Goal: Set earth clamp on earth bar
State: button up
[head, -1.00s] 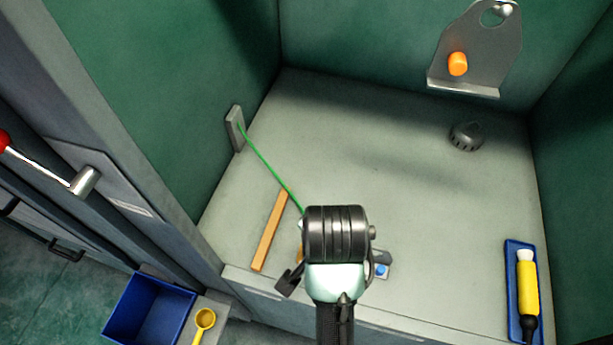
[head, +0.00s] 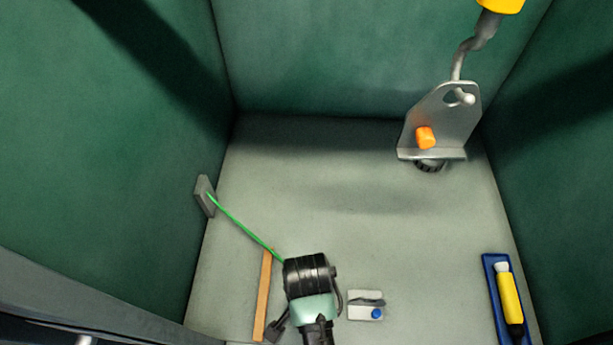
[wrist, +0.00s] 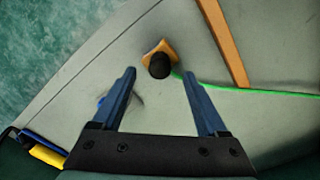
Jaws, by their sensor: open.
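The earth clamp, with a black knob (wrist: 159,65) on an orange-brown base, shows in the wrist view just ahead of and between the open fingertips. My gripper (wrist: 158,73) is open, and I see no finger touching the clamp. How far below the fingertips it lies, I cannot tell. A green cable (wrist: 255,91) runs from it. In the head view my arm hides the clamp, and the cable (head: 242,229) leads to a grey wall block (head: 205,196). The copper-coloured earth bar (head: 263,295) lies on the floor left of my arm; it also shows in the wrist view (wrist: 224,42).
A metal bracket with an orange plug (head: 425,138) hangs from a hook at the back right. A small plate with a blue knob (head: 365,305) lies right of my arm. A blue tray (head: 489,285) with a yellow tool is at the right. The middle floor is clear.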

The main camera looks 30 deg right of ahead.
notch_tip(320, 180, down, 4)
jog(key=shift+s+r, duration=0.1)
jog(key=shift+r, duration=0.1)
jog(key=shift+f, duration=0.5)
grip_shut()
jog(key=shift+r, duration=0.1)
notch_tip(320, 180, up, 5)
jog(key=p, duration=0.5)
jog(key=shift+p, duration=0.35)
